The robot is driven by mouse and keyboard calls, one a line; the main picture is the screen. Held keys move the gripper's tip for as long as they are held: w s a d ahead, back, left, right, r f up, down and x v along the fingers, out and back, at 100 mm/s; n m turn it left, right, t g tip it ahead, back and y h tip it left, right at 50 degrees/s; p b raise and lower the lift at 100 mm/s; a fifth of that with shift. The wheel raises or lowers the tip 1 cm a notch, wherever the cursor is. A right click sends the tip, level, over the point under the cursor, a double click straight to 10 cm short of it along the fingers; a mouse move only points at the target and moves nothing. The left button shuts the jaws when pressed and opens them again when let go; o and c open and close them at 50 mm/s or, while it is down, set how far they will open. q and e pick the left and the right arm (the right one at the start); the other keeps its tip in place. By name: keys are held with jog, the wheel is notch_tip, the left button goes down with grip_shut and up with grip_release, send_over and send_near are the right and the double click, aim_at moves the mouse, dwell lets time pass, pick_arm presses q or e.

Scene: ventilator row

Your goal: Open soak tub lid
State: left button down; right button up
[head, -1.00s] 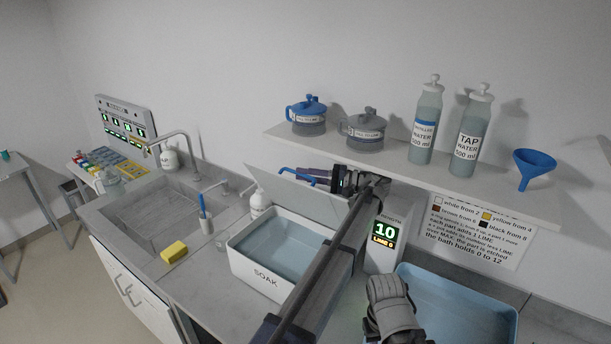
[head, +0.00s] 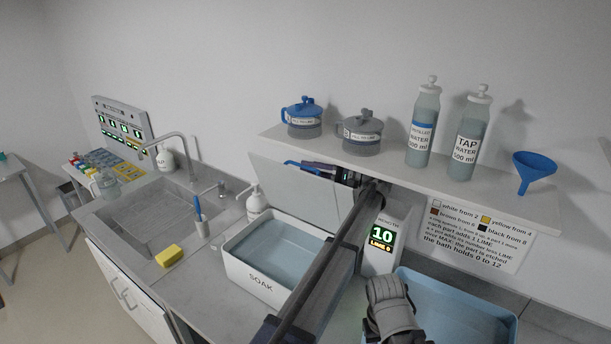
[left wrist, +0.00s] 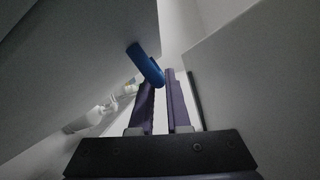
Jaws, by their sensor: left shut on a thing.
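The white soak tub (head: 260,283) stands on the counter with bluish liquid in it. Its pale lid (head: 295,196) is raised, standing steeply at the tub's back edge, and also shows in the left wrist view (left wrist: 75,70). The lid's blue handle (head: 305,164) is partly hidden behind the lid's top edge. My left gripper (head: 328,168) is behind that top edge, below the wall shelf. In the left wrist view its fingers (left wrist: 160,88) are shut on the blue handle (left wrist: 145,64). My right gripper's fingers do not show.
The shelf (head: 400,168) with jugs, bottles and a funnel (head: 534,172) is close above my left gripper. A display unit (head: 385,245) reading 10 and a blue basin (head: 470,305) are at the right. A sink (head: 150,215), sponge (head: 169,256) and soap bottle (head: 255,204) are at the left.

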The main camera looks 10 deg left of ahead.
pick_arm(q)
jog(key=shift+w+d+r, duration=0.1)
jog(key=shift+w+d, duration=0.1)
jog(key=shift+w, duration=0.3)
jog(key=shift+w+d, duration=0.15)
jog(key=shift+w, duration=0.3)
jog(key=c, duration=0.9)
grip_release()
jog(key=d, duration=0.8)
jog(key=shift+w+f, duration=0.1)
jog(key=shift+f, duration=0.25)
jog(key=shift+f, duration=0.1)
